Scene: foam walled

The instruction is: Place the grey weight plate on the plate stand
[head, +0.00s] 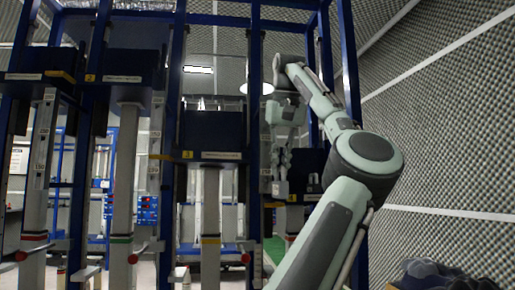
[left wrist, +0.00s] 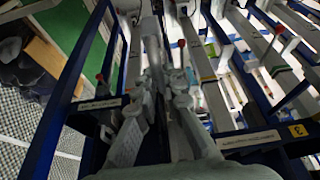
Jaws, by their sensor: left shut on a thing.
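My left gripper (head: 283,160) points down at the end of its raised arm, in front of the blue rack frame. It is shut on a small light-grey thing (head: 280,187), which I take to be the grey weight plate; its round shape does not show. In the left wrist view my left gripper (left wrist: 166,80) is in the middle, and its fingers hide most of what they hold. I cannot make out the plate stand for sure in either view. My right gripper is not in view.
Blue uprights (head: 255,110) and grey columns (head: 121,185) with dark boxes fill the left and middle. A foam wall (head: 445,130) closes the right side. Dark rounded things (head: 432,272) lie at the bottom right. A green floor strip (left wrist: 78,35) shows in the left wrist view.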

